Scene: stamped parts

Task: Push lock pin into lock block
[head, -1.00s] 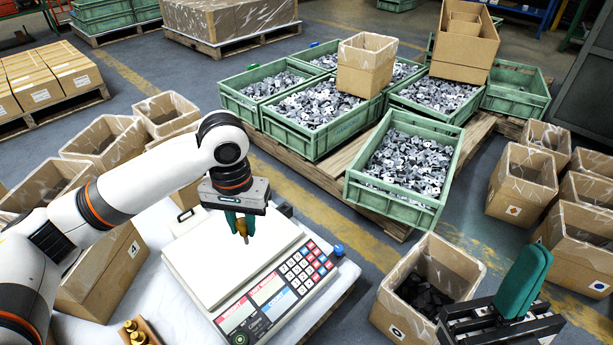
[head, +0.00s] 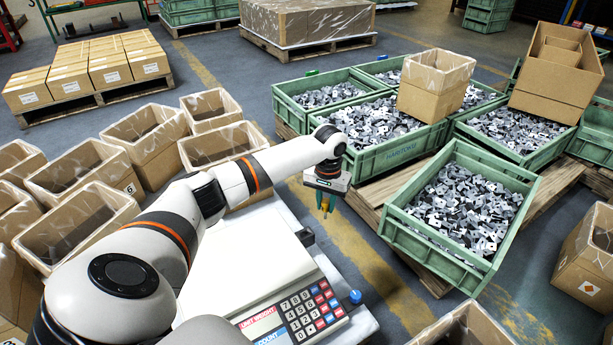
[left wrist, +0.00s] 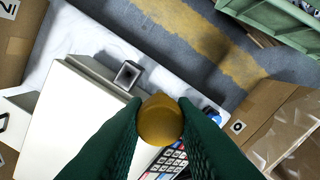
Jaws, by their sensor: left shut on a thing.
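The lock pin (left wrist: 160,122) is a brass-coloured round piece, seen end-on in the left wrist view. My left gripper (head: 326,203) is shut on it between its green fingers. In the head view the gripper hangs beyond the scale's far right corner, above and past the lock block. The lock block (head: 306,237) is a small dark grey piece at the white table's edge beside the scale. In the left wrist view the lock block (left wrist: 128,75) shows a square opening, up and left of the pin, with a gap between them. My right gripper is out of view.
A counting scale (head: 245,265) fills much of the white table (head: 285,212). A blue knob (head: 355,297) is at its right. Green crates of stamped parts (head: 400,212) stand on pallets to the right. Open cardboard boxes (head: 80,225) crowd the left.

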